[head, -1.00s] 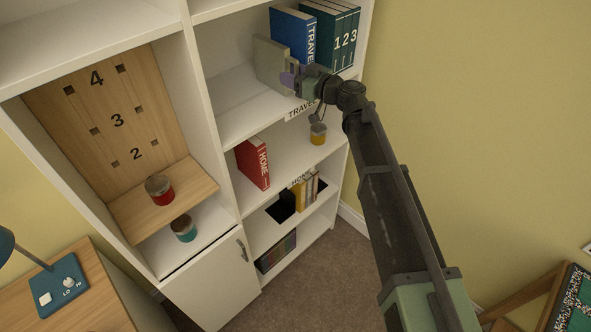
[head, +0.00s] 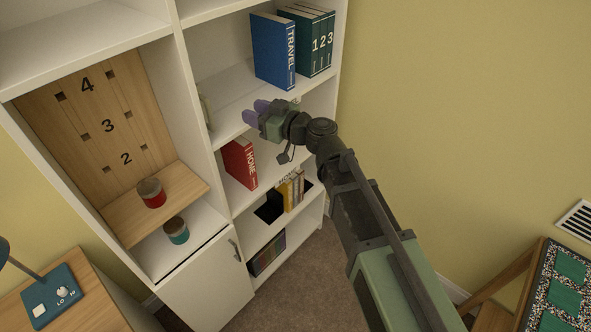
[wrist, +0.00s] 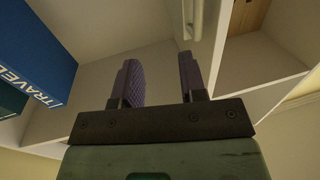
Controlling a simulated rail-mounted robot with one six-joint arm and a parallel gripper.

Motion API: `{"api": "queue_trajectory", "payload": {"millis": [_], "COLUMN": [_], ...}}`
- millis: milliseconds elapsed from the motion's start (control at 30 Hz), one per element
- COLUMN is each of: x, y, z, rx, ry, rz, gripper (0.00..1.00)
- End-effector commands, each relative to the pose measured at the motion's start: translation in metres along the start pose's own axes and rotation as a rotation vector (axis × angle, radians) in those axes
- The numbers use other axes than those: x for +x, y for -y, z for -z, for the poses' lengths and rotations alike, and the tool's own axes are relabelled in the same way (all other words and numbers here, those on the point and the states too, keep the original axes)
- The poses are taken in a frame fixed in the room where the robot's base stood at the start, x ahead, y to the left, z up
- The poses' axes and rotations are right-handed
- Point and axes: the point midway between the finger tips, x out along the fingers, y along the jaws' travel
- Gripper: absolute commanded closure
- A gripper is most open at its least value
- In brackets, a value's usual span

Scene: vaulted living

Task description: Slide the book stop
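The book stop (head: 204,107), a pale grey-green block, stands at the left end of the upper shelf (head: 232,92), against the upright divider, which hides most of it. My gripper (head: 255,110) is at the front of this shelf, right of the stop and apart from it, its purple fingers pointing left. In the wrist view the two fingers (wrist: 161,82) are spread with nothing between them. A pale upright piece (wrist: 194,18) lies beyond the right finger; I cannot tell whether it is the stop or the divider. The blue TRAVEL book (head: 273,50) stands upright, also seen in the wrist view (wrist: 36,48).
Green numbered books (head: 314,42) stand right of the TRAVEL book. A red HOME book (head: 239,162) is on the shelf below, with yellow books (head: 290,190) lower down. The left bay holds a numbered wooden panel (head: 100,130) and red (head: 151,192) and teal (head: 176,230) jars.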

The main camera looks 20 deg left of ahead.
Motion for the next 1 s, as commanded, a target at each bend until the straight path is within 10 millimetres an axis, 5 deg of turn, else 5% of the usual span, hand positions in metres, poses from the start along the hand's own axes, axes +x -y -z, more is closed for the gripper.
{"api": "queue_trajectory", "payload": {"millis": [67, 167, 333, 700, 1000], "x": [-0.022, -0.017, -0.036, -0.109, -0.133], "y": [0.002, 0.013, 0.032, 0.025, 0.018], "z": [0.000, -0.011, -0.046, -0.098, -0.110], "rx": [0.005, 0.196, 0.418, 0.656, 0.699], "ry": [0.000, 0.075, 0.320, 0.729, 0.826], "rz": [-0.002, 0.072, 0.130, -0.017, -0.086], "gripper": [0.62, 0.62, 0.62, 0.62, 0.62]}}
